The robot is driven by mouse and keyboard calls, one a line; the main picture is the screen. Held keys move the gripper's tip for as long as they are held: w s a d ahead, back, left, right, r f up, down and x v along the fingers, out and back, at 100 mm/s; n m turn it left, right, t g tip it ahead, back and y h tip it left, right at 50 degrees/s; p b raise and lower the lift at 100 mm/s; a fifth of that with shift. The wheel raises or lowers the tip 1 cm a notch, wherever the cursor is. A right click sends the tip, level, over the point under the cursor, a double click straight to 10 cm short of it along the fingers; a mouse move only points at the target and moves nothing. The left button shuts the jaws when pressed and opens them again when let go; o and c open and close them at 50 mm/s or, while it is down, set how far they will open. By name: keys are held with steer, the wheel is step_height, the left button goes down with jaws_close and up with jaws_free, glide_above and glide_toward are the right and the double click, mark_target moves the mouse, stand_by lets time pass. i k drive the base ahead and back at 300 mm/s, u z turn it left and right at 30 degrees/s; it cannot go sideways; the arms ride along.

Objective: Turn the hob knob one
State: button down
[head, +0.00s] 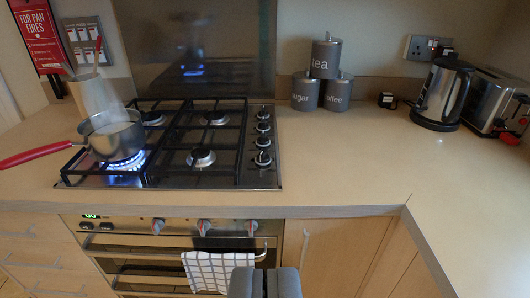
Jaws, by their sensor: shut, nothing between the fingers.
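The hob (258,183) is set in the counter at the left of the head view. Its several black and silver knobs stand in a column along its right edge, the nearest knob (262,159) at the front and the farthest (264,108) at the back. I cannot tell which is knob one. A steaming saucepan (118,143) with a red handle sits on the front left burner, over a lit blue flame (128,162). My gripper (265,272) is at the bottom centre, shut and empty, in front of the oven and apart from the knobs.
Grey canisters (325,60) stand behind the hob's right side. A kettle (442,95) and toaster (492,102) are at the back right. A checked towel (207,271) hangs on the oven handle. The counter right of the hob is clear.

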mark_target(263, 157)
steer(key=u, duration=0.05)
steer(key=k, duration=0.4)
steer(key=z, duration=0.05)
steer(key=i, duration=1.35)
steer(key=u, duration=0.55)
